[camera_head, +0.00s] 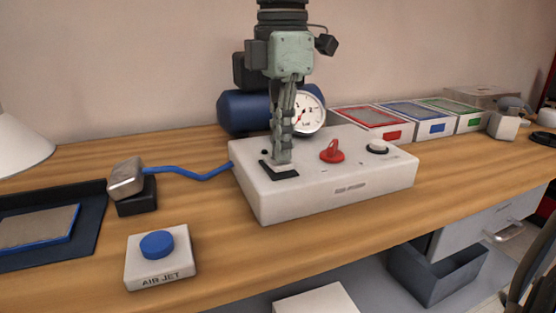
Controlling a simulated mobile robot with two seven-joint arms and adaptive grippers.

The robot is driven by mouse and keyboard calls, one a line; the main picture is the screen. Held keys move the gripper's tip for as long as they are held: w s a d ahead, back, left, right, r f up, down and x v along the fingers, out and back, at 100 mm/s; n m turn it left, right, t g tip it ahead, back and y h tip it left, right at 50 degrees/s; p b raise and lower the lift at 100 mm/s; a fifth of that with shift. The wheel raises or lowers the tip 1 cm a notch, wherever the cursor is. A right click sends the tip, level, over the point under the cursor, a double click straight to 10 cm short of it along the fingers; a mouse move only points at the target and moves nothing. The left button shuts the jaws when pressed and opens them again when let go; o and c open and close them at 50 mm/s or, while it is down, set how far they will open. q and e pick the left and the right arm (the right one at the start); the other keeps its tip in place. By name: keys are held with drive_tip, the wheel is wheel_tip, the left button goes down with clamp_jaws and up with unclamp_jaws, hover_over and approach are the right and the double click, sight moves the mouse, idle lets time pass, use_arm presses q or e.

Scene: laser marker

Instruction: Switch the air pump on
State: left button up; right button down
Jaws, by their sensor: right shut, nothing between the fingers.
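A white control box (320,205) stands on the wooden bench, with a small blurred label on its front. On its top are a black rocker switch (287,175) at the left, a red knob (332,152) in the middle and a dark round button (377,147) at the right. My right gripper (283,161) points straight down, shut and empty, with its fingertips at the black switch. The fingers hide part of the switch, so I cannot tell its position or whether they touch it. My left gripper is out of view.
A blue tank (243,112) with a round gauge (309,114) stands behind the box. A blue hose (195,174) runs left to a metal nozzle (126,178). An AIR JET button box (160,262) stands in front. Red, blue and green trays (372,133) line the back right.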

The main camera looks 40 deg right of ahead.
sight(282, 163)
drive_tip(key=shift+f+b, duration=0.4)
drive_tip(key=shift+f, duration=0.1)
drive_tip(key=shift+r+p, duration=2.2)
drive_tip(key=shift+r, duration=1.3)
